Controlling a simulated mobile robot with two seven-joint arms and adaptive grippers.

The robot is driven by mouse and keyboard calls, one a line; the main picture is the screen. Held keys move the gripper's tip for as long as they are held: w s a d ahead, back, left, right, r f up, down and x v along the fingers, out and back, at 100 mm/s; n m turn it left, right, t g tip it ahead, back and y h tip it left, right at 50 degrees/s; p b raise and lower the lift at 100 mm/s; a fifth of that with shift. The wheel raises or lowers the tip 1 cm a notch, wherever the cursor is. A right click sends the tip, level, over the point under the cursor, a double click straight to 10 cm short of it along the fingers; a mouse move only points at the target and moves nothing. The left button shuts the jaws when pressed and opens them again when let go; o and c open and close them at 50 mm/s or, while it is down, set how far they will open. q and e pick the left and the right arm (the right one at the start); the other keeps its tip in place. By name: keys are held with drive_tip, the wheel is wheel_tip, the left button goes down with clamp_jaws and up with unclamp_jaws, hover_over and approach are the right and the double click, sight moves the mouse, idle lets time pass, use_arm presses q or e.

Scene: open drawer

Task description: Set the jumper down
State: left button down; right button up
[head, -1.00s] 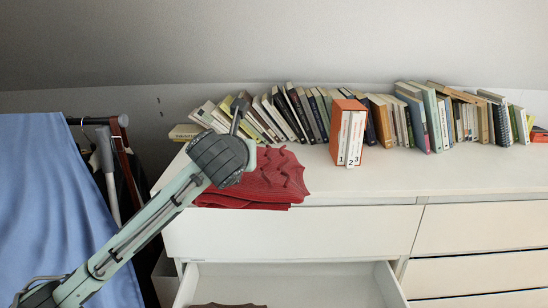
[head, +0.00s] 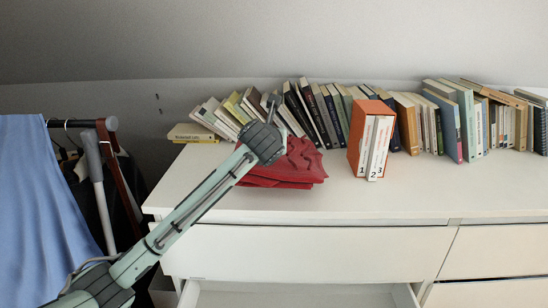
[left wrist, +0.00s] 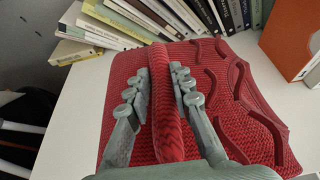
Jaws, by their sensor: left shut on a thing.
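The red knitted jumper (head: 303,165) is folded, over the white dresser top at its left part, in front of the book row. In the left wrist view the jumper (left wrist: 215,100) spreads out below the fingers, with a ridge of cloth standing between them. My left gripper (head: 272,108) is shut on that ridge; the wrist view shows the fingers (left wrist: 160,72) on both sides of it. In the head view my wrist hides the jumper's left back part. I cannot tell whether its whole underside rests on the top. My right gripper is not in view.
An orange box (head: 358,140) with numbered volumes stands right of the jumper. A row of leaning books (head: 318,115) lines the back. The dresser top (head: 440,190) is clear at front right. A drawer (head: 300,298) is open below. Blue cloth (head: 40,210) hangs at left.

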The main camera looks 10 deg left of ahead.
use_arm(q)
drive_tip(key=w, duration=0.1)
drive_tip(key=w+f, duration=0.1)
drive_tip(key=w, duration=0.1)
drive_tip(key=shift+d+f, duration=0.25)
drive_tip(key=shift+f, duration=2.05)
drive_tip(key=c, duration=1.3)
unclamp_jaws()
drive_tip(key=shift+f, duration=0.15)
drive_tip(key=shift+s, duration=0.1)
drive_tip(key=v, duration=1.2)
